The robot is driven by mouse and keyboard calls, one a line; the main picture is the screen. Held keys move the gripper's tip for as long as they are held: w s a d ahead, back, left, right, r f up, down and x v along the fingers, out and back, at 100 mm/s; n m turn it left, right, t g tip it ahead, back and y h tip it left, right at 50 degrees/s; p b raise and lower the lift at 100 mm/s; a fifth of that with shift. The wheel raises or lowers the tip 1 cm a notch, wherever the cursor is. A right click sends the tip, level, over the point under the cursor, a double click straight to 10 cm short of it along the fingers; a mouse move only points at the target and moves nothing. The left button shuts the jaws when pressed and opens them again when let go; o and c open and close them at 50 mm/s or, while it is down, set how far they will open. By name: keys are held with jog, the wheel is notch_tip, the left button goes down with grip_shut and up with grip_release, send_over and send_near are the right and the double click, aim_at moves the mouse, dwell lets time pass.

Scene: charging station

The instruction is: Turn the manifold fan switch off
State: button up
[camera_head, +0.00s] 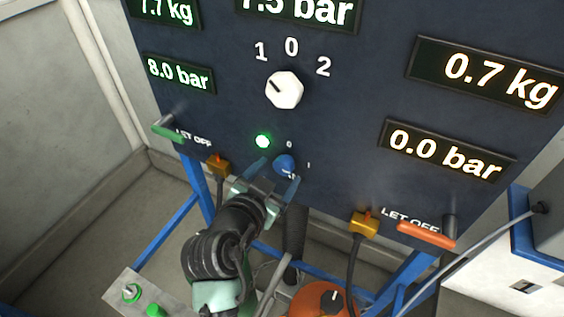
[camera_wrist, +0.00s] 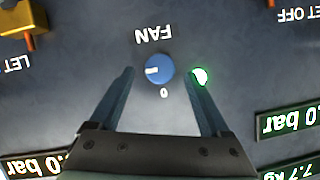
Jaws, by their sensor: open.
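The fan switch is a small round blue knob (camera_head: 285,164) low on the dark panel, with 0 above it and a mark to its right. In the wrist view the knob (camera_wrist: 159,69) appears upside down beside the label FAN. Its white pointer mark faces left there, away from the 0 below it. My gripper (camera_head: 275,178) is open in front of the knob. In the wrist view the fingers of my gripper (camera_wrist: 162,76) lie either side of the knob, with gaps showing. I cannot tell how far the tips are from the panel.
A green lamp (camera_head: 263,141) glows left of the knob, near one finger. A larger white selector knob (camera_head: 284,90) sits above. A green lever (camera_head: 168,131) and an orange lever (camera_head: 427,235) stick out at the panel's lower sides. Yellow fittings (camera_head: 364,222) with cables hang below.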

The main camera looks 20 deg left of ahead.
aim_at(282, 168)
jog(key=shift+x, duration=1.75)
grip_shut()
